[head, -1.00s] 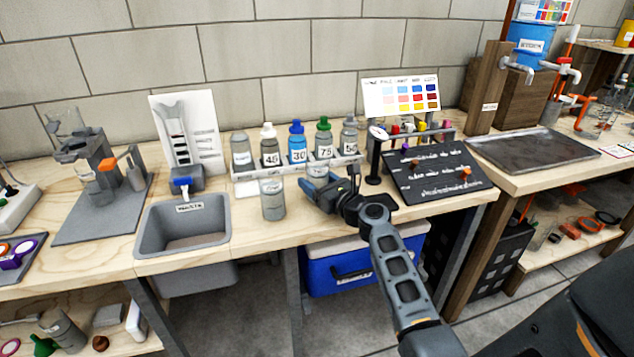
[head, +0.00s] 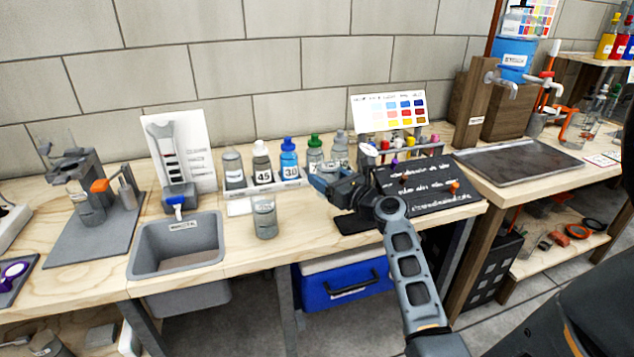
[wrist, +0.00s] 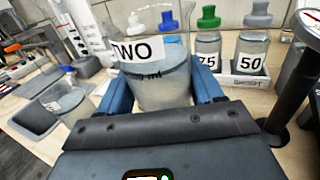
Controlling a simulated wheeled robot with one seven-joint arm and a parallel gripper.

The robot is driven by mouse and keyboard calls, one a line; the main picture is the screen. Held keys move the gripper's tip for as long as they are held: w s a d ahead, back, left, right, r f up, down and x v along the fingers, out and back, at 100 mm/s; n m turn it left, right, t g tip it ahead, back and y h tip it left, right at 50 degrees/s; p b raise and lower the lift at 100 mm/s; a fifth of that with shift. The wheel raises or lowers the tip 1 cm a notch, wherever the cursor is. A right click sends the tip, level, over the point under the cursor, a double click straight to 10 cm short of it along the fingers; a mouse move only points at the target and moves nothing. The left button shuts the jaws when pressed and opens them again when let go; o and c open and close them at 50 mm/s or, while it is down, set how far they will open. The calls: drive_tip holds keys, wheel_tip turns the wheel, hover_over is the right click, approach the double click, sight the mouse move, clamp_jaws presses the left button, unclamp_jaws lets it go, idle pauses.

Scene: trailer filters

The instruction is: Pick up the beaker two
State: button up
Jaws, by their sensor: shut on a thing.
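Beaker two (wrist: 155,88) is a clear, wide vessel with a white label reading TWO and cloudy liquid inside. In the wrist view it stands between the two blue fingers of my gripper (wrist: 160,100), which is shut on it. In the head view my gripper (head: 328,184) is in front of the right end of the bottle rack, above the bench. The beaker is hard to make out there against the bottles behind it. Whether its base touches the bench is hidden.
A second clear beaker (head: 264,218) stands left of my gripper, at the bench front. Labelled bottles, such as the blue one (head: 289,160), stand in a white rack behind. A grey sink (head: 178,245) is left; a black board (head: 425,187) and a gauge stand are right.

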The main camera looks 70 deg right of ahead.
drive_tip(key=s+d+r, duration=0.2)
drive_tip(key=s+r, duration=0.1)
drive_tip(key=s, duration=0.2)
drive_tip(key=shift+s+d+r, duration=0.15)
drive_tip(key=shift+s+r, duration=0.15)
drive_tip(key=shift+r, duration=0.1)
